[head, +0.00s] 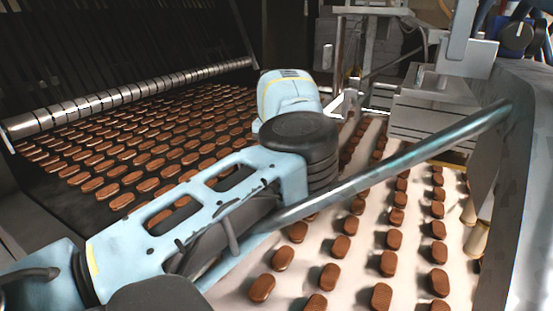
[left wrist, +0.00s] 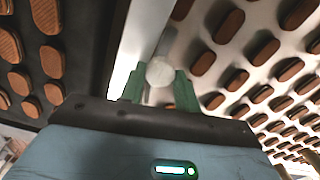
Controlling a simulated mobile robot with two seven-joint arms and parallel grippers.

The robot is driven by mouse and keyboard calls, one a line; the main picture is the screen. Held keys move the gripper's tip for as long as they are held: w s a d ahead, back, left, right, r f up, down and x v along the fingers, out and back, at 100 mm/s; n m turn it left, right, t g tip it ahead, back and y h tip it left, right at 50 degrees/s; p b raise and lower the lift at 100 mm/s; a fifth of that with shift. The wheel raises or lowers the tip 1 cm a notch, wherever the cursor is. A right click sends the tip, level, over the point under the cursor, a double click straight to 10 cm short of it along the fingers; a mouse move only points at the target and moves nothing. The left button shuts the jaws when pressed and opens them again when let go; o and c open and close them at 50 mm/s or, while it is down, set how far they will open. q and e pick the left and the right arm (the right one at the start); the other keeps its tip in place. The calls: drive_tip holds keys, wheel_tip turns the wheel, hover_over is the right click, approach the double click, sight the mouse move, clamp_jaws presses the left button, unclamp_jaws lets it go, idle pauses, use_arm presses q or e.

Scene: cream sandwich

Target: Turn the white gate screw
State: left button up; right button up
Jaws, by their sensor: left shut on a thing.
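The white gate screw (left wrist: 159,72) shows in the left wrist view as a pale round knob at the end of a light metal gate bar. My left gripper (left wrist: 159,84) has its two green fingers on either side of the knob and is shut on it. In the head view my left arm reaches across the belts, and its wrist hides the gripper and the screw. My right gripper is in neither view.
A dark belt (head: 45,191) with rows of brown cookies lies at left, beside a metal roller. A white belt (head: 345,290) with spaced cookies runs at right. A slanted metal rail (head: 430,148) crosses close to my arm. A metal box (head: 435,105) stands at the back right.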

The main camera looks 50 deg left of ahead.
use_arm(q)
drive_tip(key=shift+n, duration=0.3)
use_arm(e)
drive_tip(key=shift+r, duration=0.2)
use_arm(q)
drive_tip(key=n+p, duration=0.1)
drive_tip(key=n, duration=0.1)
drive_tip(key=shift+r+n, duration=0.1)
drive_tip(key=shift+n, duration=0.2)
drive_tip(key=n, duration=0.2)
drive_tip(key=shift+n, duration=0.4)
drive_tip(key=n, duration=0.3)
drive_tip(key=shift+n+p, duration=0.3)
drive_tip(key=n, duration=0.6)
drive_tip(key=shift+b, duration=0.3)
drive_tip(key=n, duration=0.3)
drive_tip(key=shift+f+n, duration=0.2)
drive_tip(key=shift+n, duration=0.2)
drive_tip(key=shift+n+b, duration=0.5)
drive_tip(key=shift+n, duration=1)
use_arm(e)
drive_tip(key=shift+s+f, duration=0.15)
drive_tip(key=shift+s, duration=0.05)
use_arm(q)
drive_tip(key=shift+r, duration=0.1)
drive_tip(key=o, duration=1)
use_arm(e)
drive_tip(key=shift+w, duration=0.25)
